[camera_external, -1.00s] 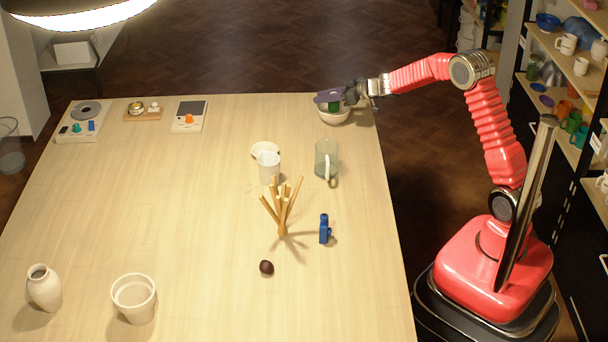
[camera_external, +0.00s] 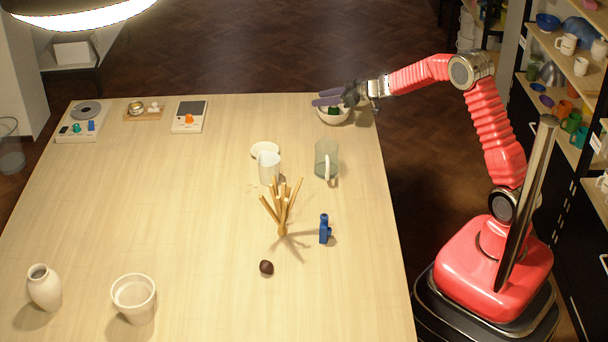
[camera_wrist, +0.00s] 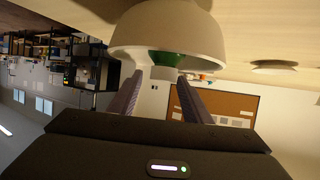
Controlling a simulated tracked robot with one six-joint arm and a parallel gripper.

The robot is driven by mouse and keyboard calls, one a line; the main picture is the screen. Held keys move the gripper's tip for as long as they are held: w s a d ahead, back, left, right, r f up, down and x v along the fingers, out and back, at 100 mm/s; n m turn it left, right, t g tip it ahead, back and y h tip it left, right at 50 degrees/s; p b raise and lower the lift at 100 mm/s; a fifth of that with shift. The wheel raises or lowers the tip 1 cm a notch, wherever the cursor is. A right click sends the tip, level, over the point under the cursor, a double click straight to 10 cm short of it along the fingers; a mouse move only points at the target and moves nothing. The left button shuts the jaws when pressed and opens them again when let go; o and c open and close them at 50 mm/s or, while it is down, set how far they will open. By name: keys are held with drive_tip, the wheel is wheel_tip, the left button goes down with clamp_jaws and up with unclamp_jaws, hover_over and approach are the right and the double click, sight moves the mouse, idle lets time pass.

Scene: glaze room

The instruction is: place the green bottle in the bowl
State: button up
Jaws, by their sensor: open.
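The green bottle (camera_external: 334,110) lies in the white bowl (camera_external: 334,119) at the table's far right corner. In the wrist view the bowl (camera_wrist: 168,30) shows upside down, and a green part of the bottle (camera_wrist: 155,59) shows inside its rim. My gripper (camera_external: 322,97) is at the bowl's opening with its two fingers apart and nothing between them. In the wrist view the open fingers (camera_wrist: 158,98) point toward the bowl, one on each side of the green part. Much of the bottle is hidden by the bowl and fingers.
A glass mug (camera_external: 326,160), a white cup (camera_external: 268,167) and a small white dish (camera_external: 264,150) stand nearer on the table. The table's left middle is clear.

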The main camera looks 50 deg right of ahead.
idle(0.3)
wheel_tip(320, 180, up, 7)
idle(0.6)
drive_tip(key=shift+r, duration=0.1)
idle(0.3)
drive_tip(key=s+d+r+m+t+h, duration=0.1)
drive_tip(key=s+d+r+m+h, duration=0.2)
drive_tip(key=s+r, duration=0.5)
drive_tip(key=s+d+r+m+g+h, duration=0.1)
drive_tip(key=s+r+h, duration=0.1)
drive_tip(key=s, duration=0.4)
drive_tip(key=s+d+r+m+g+h, duration=0.1)
drive_tip(key=s+r+h, duration=0.15)
drive_tip(key=s, duration=0.25)
drive_tip(key=s+a+f+g+y, duration=0.1)
drive_tip(key=s+a+f+g, duration=0.1)
drive_tip(key=s, duration=0.8)
drive_tip(key=s+a+f+g, duration=0.2)
drive_tip(key=s+a+f, duration=0.2)
drive_tip(key=s, duration=0.7)
drive_tip(key=s+a+f+g+y, duration=0.1)
drive_tip(key=s+a+f+g, duration=0.1)
drive_tip(key=s+f, duration=0.4)
drive_tip(key=s+a, duration=0.1)
drive_tip(key=s, duration=0.4)
drive_tip(key=shift+n+y, duration=0.35)
drive_tip(key=shift+n, duration=0.05)
